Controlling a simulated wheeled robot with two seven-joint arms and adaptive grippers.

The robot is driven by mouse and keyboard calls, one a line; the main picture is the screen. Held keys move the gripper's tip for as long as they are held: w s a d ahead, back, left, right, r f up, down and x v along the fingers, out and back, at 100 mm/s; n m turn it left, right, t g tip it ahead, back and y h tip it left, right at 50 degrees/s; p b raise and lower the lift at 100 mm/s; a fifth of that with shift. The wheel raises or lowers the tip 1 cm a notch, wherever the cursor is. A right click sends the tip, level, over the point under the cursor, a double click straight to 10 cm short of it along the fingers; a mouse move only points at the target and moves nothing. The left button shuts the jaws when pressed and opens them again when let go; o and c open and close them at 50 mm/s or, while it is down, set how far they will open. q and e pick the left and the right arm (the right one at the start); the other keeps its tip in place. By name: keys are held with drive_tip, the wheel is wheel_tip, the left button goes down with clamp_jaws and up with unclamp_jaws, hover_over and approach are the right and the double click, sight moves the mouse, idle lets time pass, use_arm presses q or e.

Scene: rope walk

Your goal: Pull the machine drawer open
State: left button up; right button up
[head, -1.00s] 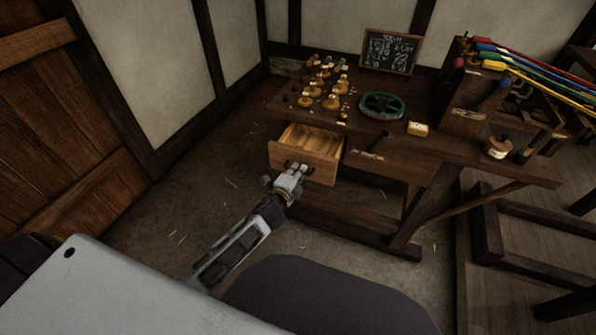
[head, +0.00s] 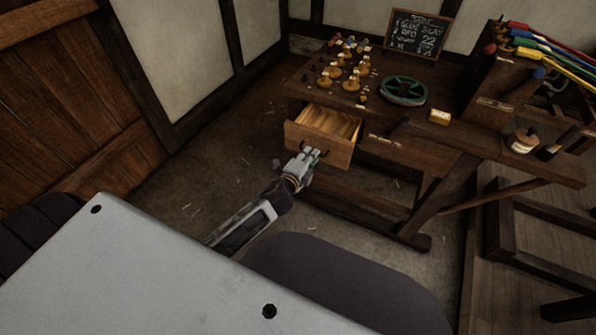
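The machine drawer (head: 335,156) is a light wooden box under the left end of the dark workbench (head: 425,150). It stands pulled out, and its empty-looking inside shows from above. My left gripper (head: 312,153) is at the drawer's front, at the dark handle, parts of which show beside the fingers. The fingers hide the middle of the handle, so I cannot tell whether they are closed on it. My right gripper is not in view.
Coloured ropes (head: 555,55) run off right. The floor left of the drawer is clear up to the wooden door (head: 70,110).

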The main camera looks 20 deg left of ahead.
use_arm(q)
drive_tip(key=v, duration=0.9)
idle(0.4)
drive_tip(key=shift+s, duration=0.1)
idle(0.5)
